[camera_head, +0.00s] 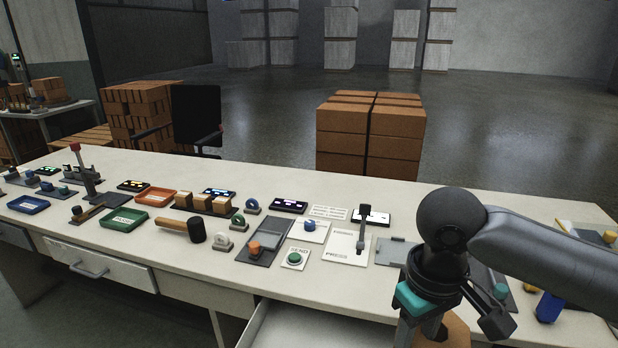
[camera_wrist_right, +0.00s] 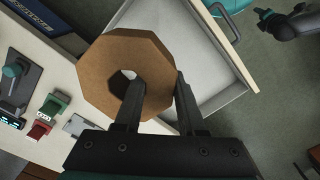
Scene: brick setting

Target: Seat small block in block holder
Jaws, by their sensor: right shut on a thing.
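A brown holder-like row with several small tan blocks (camera_head: 203,201) stands mid-left on the bench in the head view; I cannot tell which, if any, is the task's small block. My right gripper (camera_wrist_right: 158,84) is shut on the wall of an octagonal tan ring (camera_wrist_right: 112,55). One finger is in the ring's hole and the other is outside it. In the head view the ring (camera_head: 457,328) shows only partly behind the gripper, at the right part of the bench front. My left gripper is not recognisable in either view.
An open, empty-looking drawer (camera_head: 290,328) sticks out at the bench front, below the ring. The bench (camera_head: 330,192) holds a brown cylinder with a dark end (camera_head: 182,229), a green tray (camera_head: 124,219), an orange tray (camera_head: 155,196), a green button (camera_head: 294,258) and a lever (camera_head: 363,228).

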